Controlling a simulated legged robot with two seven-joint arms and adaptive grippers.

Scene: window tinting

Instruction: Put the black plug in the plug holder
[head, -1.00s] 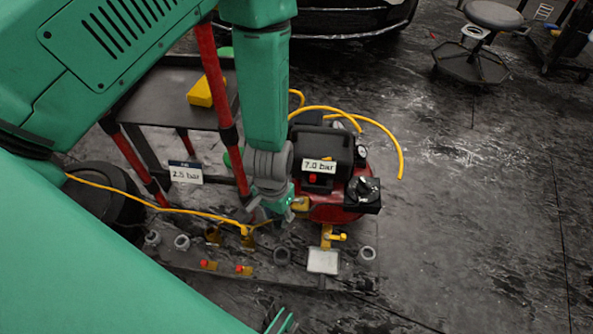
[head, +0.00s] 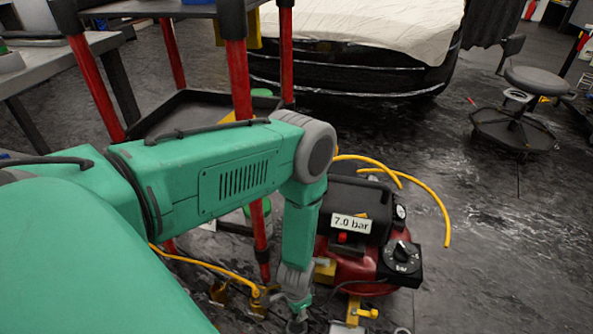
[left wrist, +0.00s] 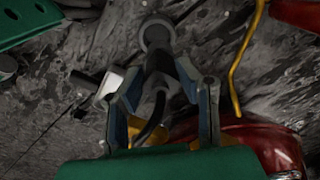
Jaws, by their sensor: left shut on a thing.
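My left gripper (head: 298,311) reaches down near the bottom edge of the head view, just left of the red compressor. In the left wrist view its fingers (left wrist: 158,84) are closed in around a dark part, which I take for the black plug (left wrist: 158,64). A black cable (left wrist: 153,122) curves below it between the fingers. A round grey ring (left wrist: 157,34), possibly the plug holder, lies just beyond the plug's tip. I cannot tell whether plug and ring touch. My right gripper is not in view.
The red compressor (head: 343,268) with a black knob box (head: 401,262) stands close right of my left gripper. A yellow hose (head: 441,210) loops behind it; another (head: 205,264) runs left. A red-legged cart (head: 239,80) stands behind my arm.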

